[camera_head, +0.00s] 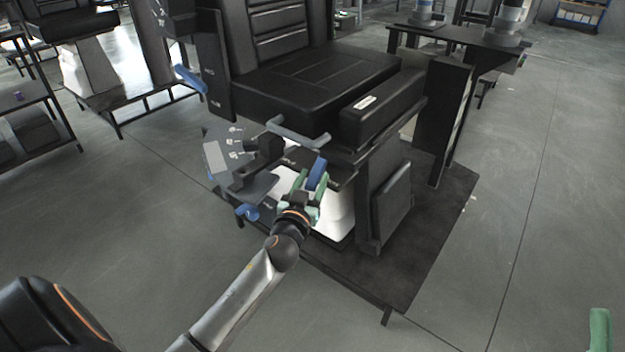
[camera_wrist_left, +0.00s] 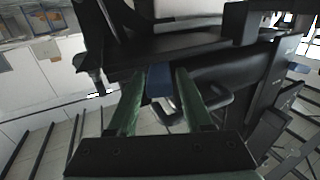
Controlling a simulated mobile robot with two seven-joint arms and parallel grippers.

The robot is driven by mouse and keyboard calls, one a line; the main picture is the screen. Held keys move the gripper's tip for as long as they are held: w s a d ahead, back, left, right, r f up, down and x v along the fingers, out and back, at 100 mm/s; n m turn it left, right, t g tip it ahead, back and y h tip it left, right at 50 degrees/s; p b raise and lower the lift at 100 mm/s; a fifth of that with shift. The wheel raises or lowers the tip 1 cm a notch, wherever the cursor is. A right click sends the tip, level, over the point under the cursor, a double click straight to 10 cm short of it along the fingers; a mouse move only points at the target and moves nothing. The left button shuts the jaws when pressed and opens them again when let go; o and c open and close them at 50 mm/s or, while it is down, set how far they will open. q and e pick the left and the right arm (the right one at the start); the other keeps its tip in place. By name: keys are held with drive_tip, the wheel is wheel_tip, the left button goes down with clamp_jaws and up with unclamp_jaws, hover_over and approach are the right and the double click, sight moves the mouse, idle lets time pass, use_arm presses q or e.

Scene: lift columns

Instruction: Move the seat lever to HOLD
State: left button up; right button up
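The black seat (camera_head: 315,75) stands on a dark base. A blue lever (camera_head: 317,172) projects below the front of its cushion. My left gripper (camera_head: 309,184) is at this lever, with its green fingers apart on either side of it. The left wrist view shows the blue lever (camera_wrist_left: 160,80) between the fingertips; I see no clear grip on it. The lever's lower part is hidden by the gripper. A grey plate (camera_head: 228,150) with small white marks stands left of the lever; its labels are too small to read. One green finger of my right gripper (camera_head: 600,330) shows at the bottom right.
A grey bar handle (camera_head: 298,133) sits just above my left gripper. Another blue lever (camera_head: 190,78) is at upper left, and a blue pedal-like part (camera_head: 247,212) is low on the left. A dark box (camera_head: 391,205) stands right of the gripper. The floor at right is clear.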

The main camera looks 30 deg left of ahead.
use_arm(q)
clamp_jaws()
idle(1.1)
